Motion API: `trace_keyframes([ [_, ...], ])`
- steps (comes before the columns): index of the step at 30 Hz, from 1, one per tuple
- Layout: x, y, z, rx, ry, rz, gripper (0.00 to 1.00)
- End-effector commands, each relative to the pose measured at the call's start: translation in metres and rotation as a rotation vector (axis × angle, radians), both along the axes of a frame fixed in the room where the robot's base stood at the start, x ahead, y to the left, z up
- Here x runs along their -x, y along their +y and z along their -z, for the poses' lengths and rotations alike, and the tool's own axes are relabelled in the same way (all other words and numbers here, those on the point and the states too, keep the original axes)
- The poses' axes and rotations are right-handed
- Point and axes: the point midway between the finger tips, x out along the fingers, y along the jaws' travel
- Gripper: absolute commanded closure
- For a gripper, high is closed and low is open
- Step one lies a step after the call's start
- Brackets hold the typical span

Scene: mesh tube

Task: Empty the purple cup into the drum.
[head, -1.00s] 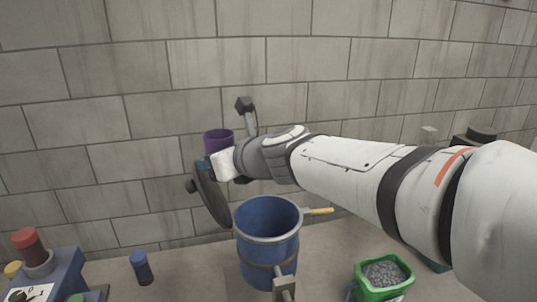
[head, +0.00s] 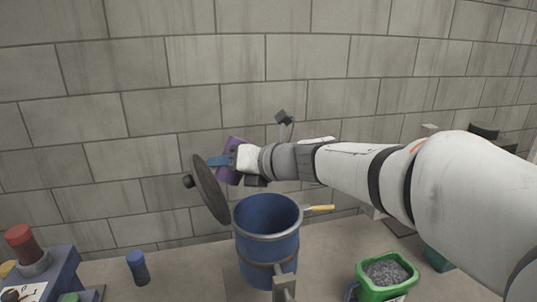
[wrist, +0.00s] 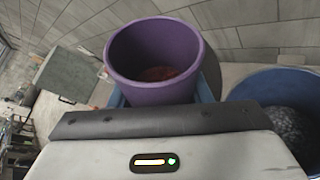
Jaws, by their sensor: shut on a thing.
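The purple cup (head: 227,177) is tilted in the head view, above and left of the drum's mouth. My gripper (head: 220,161), with blue fingers, is shut on it. In the wrist view the cup (wrist: 152,50) shows its open mouth, with some reddish contents low inside. The blue drum (head: 267,248) stands open below and right of the cup. In the wrist view the drum (wrist: 262,85) is at the right, apart from the cup, with dark grey grainy stuff inside. No contents are seen falling.
A dark round lid (head: 210,190) stands raised at the drum's left, close to the cup. A green container (head: 386,290) of grey gravel is at right, a blue cylinder (head: 137,268) at left. A block wall rises behind.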

Motion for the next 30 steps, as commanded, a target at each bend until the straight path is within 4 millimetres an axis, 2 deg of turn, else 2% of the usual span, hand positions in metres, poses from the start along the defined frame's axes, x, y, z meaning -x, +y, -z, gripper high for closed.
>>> trace_keyframes([
  [1, -0.002, -0.003, -0.010, -0.021, 0.021, 0.003, 0.79],
  [15, -0.004, -0.004, -0.024, -0.225, 0.227, -0.001, 0.79],
  [30, -0.003, -0.002, -0.032, -0.316, 0.322, -0.001, 0.79],
])
